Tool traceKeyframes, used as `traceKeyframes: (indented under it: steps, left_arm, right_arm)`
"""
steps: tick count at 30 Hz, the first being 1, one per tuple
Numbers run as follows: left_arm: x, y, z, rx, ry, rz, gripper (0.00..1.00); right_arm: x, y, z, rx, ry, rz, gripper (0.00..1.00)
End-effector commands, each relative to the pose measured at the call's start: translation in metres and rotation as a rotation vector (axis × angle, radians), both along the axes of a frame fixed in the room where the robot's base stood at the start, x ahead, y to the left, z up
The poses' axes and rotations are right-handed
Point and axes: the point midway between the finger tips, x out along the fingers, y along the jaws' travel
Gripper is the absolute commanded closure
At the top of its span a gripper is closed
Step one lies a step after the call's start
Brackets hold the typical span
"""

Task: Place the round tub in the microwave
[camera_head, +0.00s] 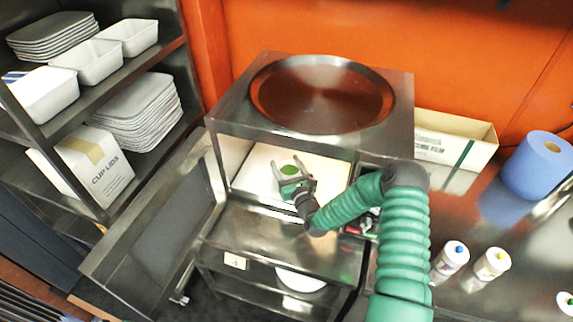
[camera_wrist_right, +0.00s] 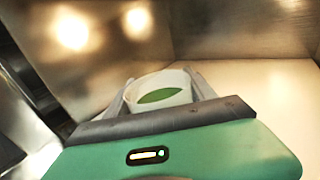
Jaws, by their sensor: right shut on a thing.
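The round tub is white with green contents and sits between the fingers of my right gripper in the wrist view (camera_wrist_right: 158,80). Its green contents show in the head view (camera_head: 289,170). My right gripper (camera_head: 293,178) is shut on the tub, inside the open microwave (camera_head: 225,128). The tub is over the pale cavity floor (camera_wrist_right: 240,95); I cannot tell if it touches it. The microwave door (camera_head: 165,225) is swung open to the left. My left gripper is not in view.
A large round metal tray (camera_head: 322,93) lies on top of the microwave. A shelf with white trays and a cup-lid box (camera_head: 100,170) stands at the left. A cardboard box (camera_head: 455,138), a blue roll (camera_head: 540,165) and bottles (camera_head: 490,263) are on the right counter.

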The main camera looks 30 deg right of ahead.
Motion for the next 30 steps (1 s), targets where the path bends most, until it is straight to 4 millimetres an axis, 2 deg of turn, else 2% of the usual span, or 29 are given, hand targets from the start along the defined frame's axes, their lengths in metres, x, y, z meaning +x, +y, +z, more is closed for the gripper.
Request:
traceKeyframes:
  steps: [4, 5, 9, 20, 23, 30]
  left_arm:
    - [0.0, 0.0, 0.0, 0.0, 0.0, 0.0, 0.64]
    - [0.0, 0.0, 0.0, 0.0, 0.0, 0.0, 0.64]
    - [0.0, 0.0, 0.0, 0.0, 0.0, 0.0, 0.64]
    - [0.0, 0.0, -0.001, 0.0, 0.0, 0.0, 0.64]
    - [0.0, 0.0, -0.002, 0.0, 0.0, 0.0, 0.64]
    - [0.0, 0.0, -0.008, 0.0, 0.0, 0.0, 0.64]
  right_arm:
    - [0.0, 0.001, 0.0, 0.0, 0.002, 0.001, 1.0]
    - [0.0, 0.001, -0.001, 0.001, 0.004, 0.001, 0.34]
    - [-0.001, 0.0, -0.001, 0.002, 0.004, 0.001, 0.16]
    - [-0.005, 0.0, -0.002, 0.002, 0.005, 0.001, 0.15]
    - [-0.02, 0.002, -0.002, 0.002, 0.006, 0.0, 0.15]
    - [-0.081, 0.015, -0.003, 0.002, 0.006, 0.0, 0.15]
